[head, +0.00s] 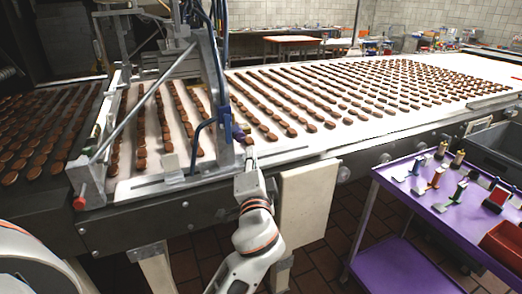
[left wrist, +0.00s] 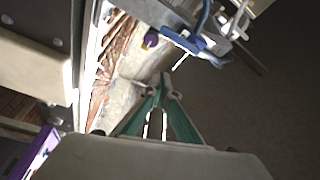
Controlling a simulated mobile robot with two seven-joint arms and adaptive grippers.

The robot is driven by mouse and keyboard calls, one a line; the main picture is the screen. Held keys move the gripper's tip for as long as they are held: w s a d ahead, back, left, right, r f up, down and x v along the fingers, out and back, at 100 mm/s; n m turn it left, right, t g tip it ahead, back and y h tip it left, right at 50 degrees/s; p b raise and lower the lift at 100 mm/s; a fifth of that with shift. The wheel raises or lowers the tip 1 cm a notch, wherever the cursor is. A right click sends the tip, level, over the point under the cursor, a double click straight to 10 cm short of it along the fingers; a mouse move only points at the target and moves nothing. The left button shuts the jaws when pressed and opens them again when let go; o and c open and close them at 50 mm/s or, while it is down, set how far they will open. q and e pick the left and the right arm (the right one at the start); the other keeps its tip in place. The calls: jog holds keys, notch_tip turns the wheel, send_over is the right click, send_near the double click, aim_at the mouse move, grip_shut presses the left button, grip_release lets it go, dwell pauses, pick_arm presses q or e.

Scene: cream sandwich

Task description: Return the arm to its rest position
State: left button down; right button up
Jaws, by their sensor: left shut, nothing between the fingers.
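My left arm (head: 252,235) is grey-white with orange rings and reaches up from the bottom middle of the head view. Its gripper (head: 250,158) is at the near edge of the conveyor, just below a purple knob (head: 238,132) on the machine frame. The fingers look small here. In the left wrist view the gripper (left wrist: 166,84) shows green-sided fingers close together, with nothing held between them. The purple knob (left wrist: 151,39) and a blue handle (left wrist: 196,42) lie beyond the fingertips. My right gripper is not in view.
The white conveyor (head: 330,142) carries many rows of brown cookies. A metal frame (head: 140,105) with blue hoses stands over it, close to the gripper. A purple cart (head: 425,215) with small tools stands at right. Tiled floor shows between cart and conveyor.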

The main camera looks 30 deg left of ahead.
pick_arm(q)
jog(key=s+d+f+g+h, duration=0.1)
jog(key=s+d+f+h, duration=0.15)
jog(key=f, duration=0.55)
jog(key=s+d+f+h, duration=0.1)
jog(key=d+f+h, duration=0.15)
jog(key=f, duration=0.55)
jog(key=s+d+f+g+h, duration=0.1)
jog(key=s+f+h, duration=0.15)
jog(key=f, duration=0.55)
jog(key=s+d+f+n+g+h, duration=0.1)
jog(key=s+d+f+n+h, duration=0.1)
jog(key=s+f, duration=0.6)
jog(key=s+d+f+n+g+h, duration=0.1)
jog(key=s+d+f+g+h, duration=0.1)
jog(key=s+f, duration=0.7)
jog(key=shift+s+f+n+g+h, duration=0.15)
jog(key=shift+s+n+g+h, duration=0.15)
jog(key=shift+s+n+h, duration=0.2)
jog(key=shift+w, duration=0.1)
